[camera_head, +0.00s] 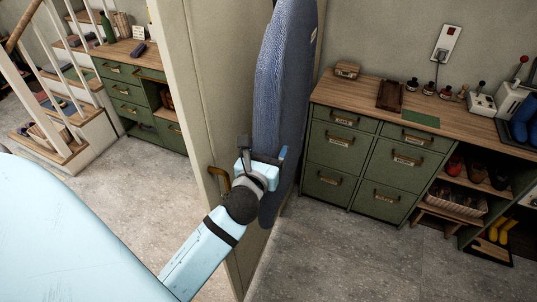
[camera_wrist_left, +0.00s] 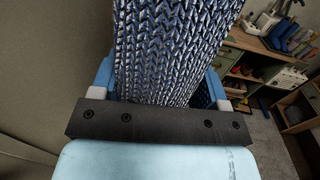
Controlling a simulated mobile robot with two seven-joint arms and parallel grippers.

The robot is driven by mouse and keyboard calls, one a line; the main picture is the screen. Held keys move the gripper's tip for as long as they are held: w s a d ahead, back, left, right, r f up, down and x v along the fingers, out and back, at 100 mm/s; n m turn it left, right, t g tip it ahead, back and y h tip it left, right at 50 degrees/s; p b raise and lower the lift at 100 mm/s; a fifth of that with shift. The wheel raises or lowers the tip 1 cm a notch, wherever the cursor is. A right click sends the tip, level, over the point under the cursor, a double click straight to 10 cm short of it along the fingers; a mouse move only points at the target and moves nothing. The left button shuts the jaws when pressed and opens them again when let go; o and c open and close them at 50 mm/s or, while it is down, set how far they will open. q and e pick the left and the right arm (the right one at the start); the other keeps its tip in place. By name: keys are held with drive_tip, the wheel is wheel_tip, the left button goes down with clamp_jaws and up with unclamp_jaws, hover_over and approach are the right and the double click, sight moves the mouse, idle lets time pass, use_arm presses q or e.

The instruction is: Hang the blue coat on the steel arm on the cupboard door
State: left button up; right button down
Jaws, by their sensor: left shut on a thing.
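The blue coat (camera_head: 285,75), a long ribbed blue piece, hangs upright beside the beige cupboard door (camera_head: 212,100). Its top runs out of the head view. My left gripper (camera_head: 266,162) is shut on the coat in its lower half. In the left wrist view the knitted cloth (camera_wrist_left: 172,50) fills the space between the blue fingers of the gripper (camera_wrist_left: 160,88). The door has a brass handle (camera_head: 212,172) just left of my gripper. I cannot make out the steel arm in either view. My right gripper is not in view.
A green drawer cabinet (camera_head: 372,165) with a wooden top stands to the right, with small items on it. Open shelves hold shoes and a basket (camera_head: 457,203). Another green cabinet (camera_head: 125,95) and white stairs (camera_head: 45,130) are at the left. The grey floor (camera_head: 350,262) in front is clear.

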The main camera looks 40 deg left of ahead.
use_arm(q)
drive_tip(key=w+a+f+b, duration=0.2)
drive_tip(key=w+b, duration=0.1)
drive_tip(key=w, duration=0.4)
drive_tip(key=shift+f, duration=0.25)
idle(0.5)
drive_tip(key=shift+w+a, duration=0.1)
drive_tip(key=o, duration=1.4)
drive_tip(key=shift+f, duration=0.15)
